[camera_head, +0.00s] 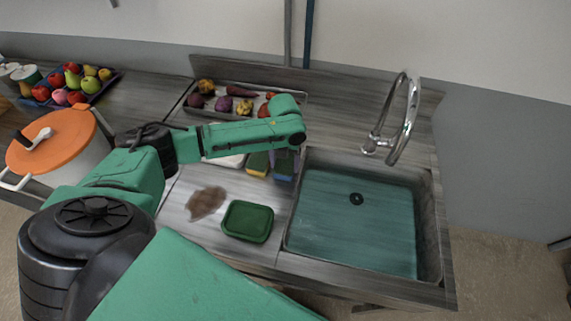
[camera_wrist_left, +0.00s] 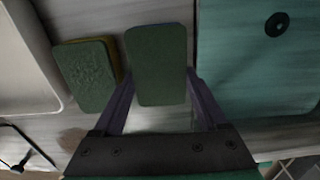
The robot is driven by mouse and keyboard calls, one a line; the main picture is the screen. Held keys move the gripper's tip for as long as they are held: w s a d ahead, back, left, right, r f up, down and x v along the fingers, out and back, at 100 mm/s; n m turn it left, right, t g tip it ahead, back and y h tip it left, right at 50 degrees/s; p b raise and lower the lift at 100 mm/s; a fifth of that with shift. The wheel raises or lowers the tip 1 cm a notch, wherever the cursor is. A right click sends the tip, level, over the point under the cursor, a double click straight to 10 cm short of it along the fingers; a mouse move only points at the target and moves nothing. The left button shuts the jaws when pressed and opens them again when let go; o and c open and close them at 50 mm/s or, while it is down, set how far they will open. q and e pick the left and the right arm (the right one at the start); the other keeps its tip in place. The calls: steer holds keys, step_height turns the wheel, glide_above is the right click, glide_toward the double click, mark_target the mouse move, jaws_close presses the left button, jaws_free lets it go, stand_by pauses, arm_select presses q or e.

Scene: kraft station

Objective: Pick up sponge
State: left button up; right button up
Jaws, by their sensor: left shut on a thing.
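Two sponges stand on the counter left of the sink. The sponge with a dark green top and a blue side (camera_head: 283,167) is nearer the sink, and it also shows in the left wrist view (camera_wrist_left: 156,50). My left gripper (camera_wrist_left: 158,82) is shut on this sponge, with one purple finger on each side. In the head view the left gripper (camera_head: 290,151) is small and partly hidden by my arm. The other sponge, green and yellow (camera_head: 257,163), stands just to the left; its rough green top shows in the wrist view (camera_wrist_left: 86,76). My right gripper is out of view.
The sink (camera_head: 430,225) with teal-looking bottom and tall faucet (camera_head: 404,115) is at right. A green dish (camera_head: 248,221) and brown stain (camera_head: 205,202) lie in front. A vegetable tray (camera_head: 298,97) is behind; an orange-lidded pot (camera_head: 65,140) is at left.

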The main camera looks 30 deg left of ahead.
mark_target(285, 165)
arm_select(q)
steer(key=shift+r, duration=0.1)
step_height(285, 165, up, 20)
steer(key=b, duration=0.3)
steer(key=shift+b, duration=0.35)
steer(key=o, duration=0.5)
steer(key=c, duration=0.4)
